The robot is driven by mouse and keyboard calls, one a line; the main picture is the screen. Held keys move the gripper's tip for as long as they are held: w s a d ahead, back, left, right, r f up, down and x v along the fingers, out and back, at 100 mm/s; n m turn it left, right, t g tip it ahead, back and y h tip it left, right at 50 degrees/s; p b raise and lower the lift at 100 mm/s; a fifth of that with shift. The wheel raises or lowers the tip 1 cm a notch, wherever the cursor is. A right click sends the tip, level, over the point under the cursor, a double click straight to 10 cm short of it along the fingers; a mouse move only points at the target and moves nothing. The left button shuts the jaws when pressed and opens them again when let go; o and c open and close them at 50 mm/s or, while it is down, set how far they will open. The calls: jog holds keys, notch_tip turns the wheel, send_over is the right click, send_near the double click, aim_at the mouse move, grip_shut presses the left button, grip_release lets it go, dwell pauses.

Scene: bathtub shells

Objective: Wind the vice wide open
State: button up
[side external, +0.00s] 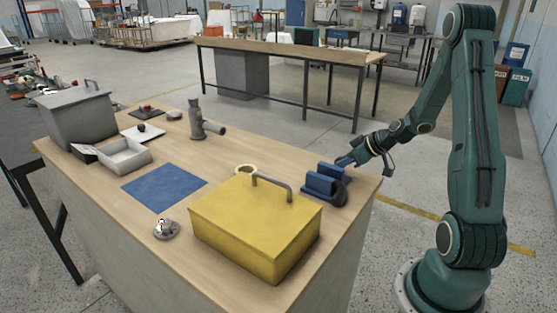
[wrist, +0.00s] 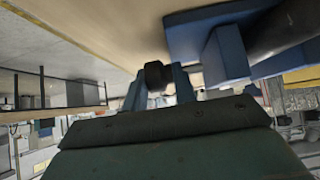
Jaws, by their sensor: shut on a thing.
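The blue vice (side external: 322,186) stands near the right edge of the bench top. Two blue jaw blocks show, with a narrow gap between them in the side view. In the wrist view the vice body (wrist: 226,52) fills the upper right. My gripper (side external: 346,160) is at the far right side of the vice. In the wrist view its two blue-grey fingers (wrist: 160,82) are on either side of a dark knob (wrist: 156,73), shut on it. The knob sits beside the vice at the end of its screw or handle; the link between them is mostly hidden.
A yellow toolbox (side external: 250,230) with a raised handle stands just left of the vice, with a pale ring (side external: 246,170) behind it. The bench edge is close under my gripper.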

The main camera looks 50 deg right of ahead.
jog(key=shift+d, duration=0.5)
jog(key=o, duration=0.8)
jog(key=shift+a, duration=0.1)
jog(key=shift+a, duration=0.1)
jog(key=shift+r, duration=0.1)
notch_tip(320, 180, up, 20)
jog(key=shift+f, duration=0.1)
dwell(0.4)
